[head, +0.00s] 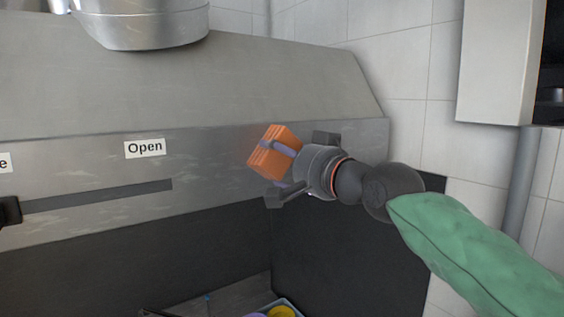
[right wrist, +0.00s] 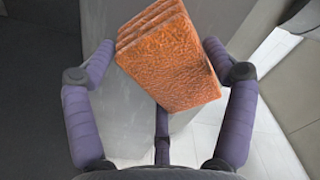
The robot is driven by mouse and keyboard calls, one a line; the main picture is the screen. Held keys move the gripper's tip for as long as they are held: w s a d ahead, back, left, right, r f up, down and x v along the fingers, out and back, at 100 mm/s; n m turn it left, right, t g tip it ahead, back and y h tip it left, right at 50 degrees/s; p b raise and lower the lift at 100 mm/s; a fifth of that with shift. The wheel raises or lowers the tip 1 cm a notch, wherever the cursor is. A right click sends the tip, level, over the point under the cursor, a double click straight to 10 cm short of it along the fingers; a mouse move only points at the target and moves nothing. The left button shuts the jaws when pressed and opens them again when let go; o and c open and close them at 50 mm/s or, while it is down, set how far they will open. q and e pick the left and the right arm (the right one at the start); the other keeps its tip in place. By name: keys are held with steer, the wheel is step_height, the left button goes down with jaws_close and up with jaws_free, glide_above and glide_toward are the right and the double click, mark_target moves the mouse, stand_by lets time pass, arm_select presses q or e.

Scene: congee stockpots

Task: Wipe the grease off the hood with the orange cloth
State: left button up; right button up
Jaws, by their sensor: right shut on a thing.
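The orange cloth (head: 270,158) is a folded, thick block held at the front panel of the grey metal hood (head: 215,145), near its right end. It also shows in the right wrist view (right wrist: 175,65), between the purple-padded fingers. My right gripper (head: 280,160) is shut on the cloth. The cloth is at or very close to the panel; I cannot tell if it touches. Pale smears (head: 70,196) show on the hood's front panel. The part behind the cloth is hidden. My left gripper is not in view.
The hood front carries an "Open" label (head: 145,148) and a dark slot (head: 100,195) with a black knob (head: 9,211) at the left edge. A wall cabinet (head: 498,65) hangs at right. A tray with yellow and purple items (head: 282,311) lies below.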

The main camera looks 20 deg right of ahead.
steer(key=d, duration=0.1)
steer(key=w+d+b, duration=0.1)
steer(key=d, duration=0.1)
steer(key=shift+w+b, duration=0.1)
steer(key=shift+b, duration=0.2)
steer(key=shift+s+a+r+p, duration=0.1)
steer(key=shift+s+a+p, duration=0.15)
steer(key=shift+a+p, duration=0.5)
steer(key=shift+s+a+p, duration=0.2)
steer(key=shift+a+p, duration=0.25)
steer(key=shift+a, duration=0.1)
steer(key=shift+s+a+p, duration=0.15)
steer(key=shift+a+p, duration=0.25)
steer(key=shift+a, duration=0.15)
steer(key=shift+f, duration=0.2)
steer(key=shift+s, duration=0.1)
